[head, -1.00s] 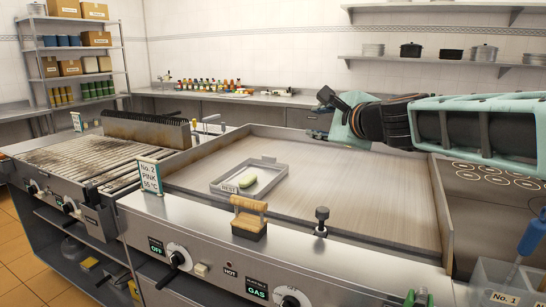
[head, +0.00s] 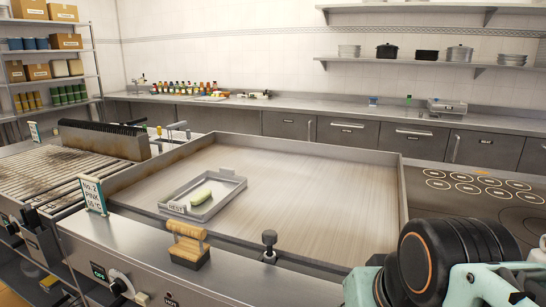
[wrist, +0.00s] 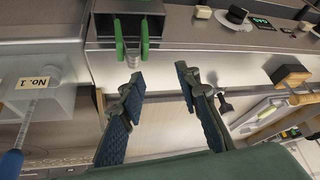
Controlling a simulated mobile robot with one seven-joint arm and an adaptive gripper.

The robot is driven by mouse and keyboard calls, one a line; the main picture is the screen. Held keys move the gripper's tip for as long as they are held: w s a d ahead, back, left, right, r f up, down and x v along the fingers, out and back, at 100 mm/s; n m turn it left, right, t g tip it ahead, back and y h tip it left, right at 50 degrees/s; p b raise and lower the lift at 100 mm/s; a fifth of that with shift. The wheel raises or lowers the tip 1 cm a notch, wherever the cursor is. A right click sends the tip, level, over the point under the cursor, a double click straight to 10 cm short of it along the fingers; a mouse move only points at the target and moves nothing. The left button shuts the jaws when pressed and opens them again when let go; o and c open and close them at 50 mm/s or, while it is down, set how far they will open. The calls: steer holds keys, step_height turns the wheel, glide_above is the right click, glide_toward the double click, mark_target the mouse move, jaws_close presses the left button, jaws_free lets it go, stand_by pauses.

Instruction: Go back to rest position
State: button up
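My gripper (wrist: 160,82) shows in the wrist view with its two dark fingers well apart and nothing between them. It is open and empty in front of the grill's front panel, which looks upside down in this view. In the head view my arm (head: 440,262) is folded at the lower right corner, and the fingers are not seen there. The steel tray labelled REST (head: 233,182) lies on the flat griddle plate with a pale green oblong piece (head: 201,193) in it. My arm is well clear of the tray.
A wood-handled block (head: 188,243) and a black knob (head: 269,240) stand on the front ledge. The griddle plate's middle (head: 310,195) is clear.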

step_height(320, 180, up, 16)
steer(key=p, duration=1.6)
steer(key=shift+s+d+p, duration=0.25)
steer(key=shift+d+p, duration=0.05)
steer(key=shift+d, duration=0.1)
jaws_close()
